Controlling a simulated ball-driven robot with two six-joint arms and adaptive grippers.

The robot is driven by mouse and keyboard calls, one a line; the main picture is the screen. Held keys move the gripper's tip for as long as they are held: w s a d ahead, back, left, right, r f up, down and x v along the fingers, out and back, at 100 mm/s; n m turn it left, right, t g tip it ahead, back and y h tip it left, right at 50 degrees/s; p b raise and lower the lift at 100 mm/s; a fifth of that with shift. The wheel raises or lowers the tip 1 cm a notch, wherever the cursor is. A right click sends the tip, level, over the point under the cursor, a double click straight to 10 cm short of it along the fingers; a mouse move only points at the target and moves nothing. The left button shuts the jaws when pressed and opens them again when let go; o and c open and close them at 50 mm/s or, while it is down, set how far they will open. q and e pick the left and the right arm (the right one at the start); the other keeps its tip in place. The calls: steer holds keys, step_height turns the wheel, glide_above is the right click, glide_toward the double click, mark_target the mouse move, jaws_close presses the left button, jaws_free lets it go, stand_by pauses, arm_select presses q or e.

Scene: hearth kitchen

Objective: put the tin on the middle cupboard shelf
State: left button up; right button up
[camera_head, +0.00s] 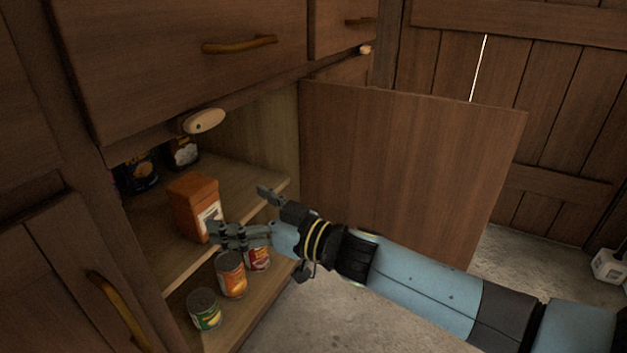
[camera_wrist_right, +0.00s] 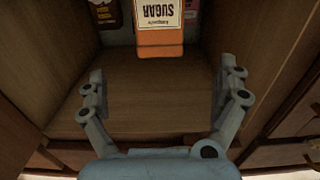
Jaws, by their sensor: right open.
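Three tins stand on the lower cupboard shelf in the head view: a green-labelled tin (camera_head: 204,309), an orange-labelled tin (camera_head: 231,274) and a red-labelled tin (camera_head: 258,257). I cannot tell which one the task means. My right gripper (camera_head: 241,213) is open at the front edge of the middle shelf (camera_head: 180,263), just right of an orange sugar box (camera_head: 192,208). In the right wrist view, the space between its fingers (camera_wrist_right: 160,80) is empty. The bare shelf board (camera_wrist_right: 155,100) shows there, with the sugar box (camera_wrist_right: 160,25) beyond. My left gripper is out of view.
A dark blue package (camera_head: 140,175) and a dark container (camera_head: 183,153) stand deeper on the middle shelf. The open cupboard door (camera_head: 410,160) stands behind my right arm. Drawers sit above the opening. The shelf front right of the sugar box is clear.

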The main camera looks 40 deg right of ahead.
steer(key=s+f+m+g+h, duration=0.1)
steer(key=s+f+g+h, duration=0.1)
steer(key=s, duration=0.7)
steer(key=s+d+f+m+g+h, duration=0.1)
steer(key=s+f+g+h, duration=0.1)
steer(key=s, duration=0.7)
steer(key=s+f+m+g+h, duration=0.1)
steer(key=s+f+g+h, duration=0.1)
steer(key=s+g, duration=0.4)
steer(key=s+f, duration=0.1)
steer(key=s, duration=0.2)
steer(key=shift+s+d+f, duration=0.2)
steer(key=shift+s+d, duration=0.1)
steer(key=shift+d, duration=0.05)
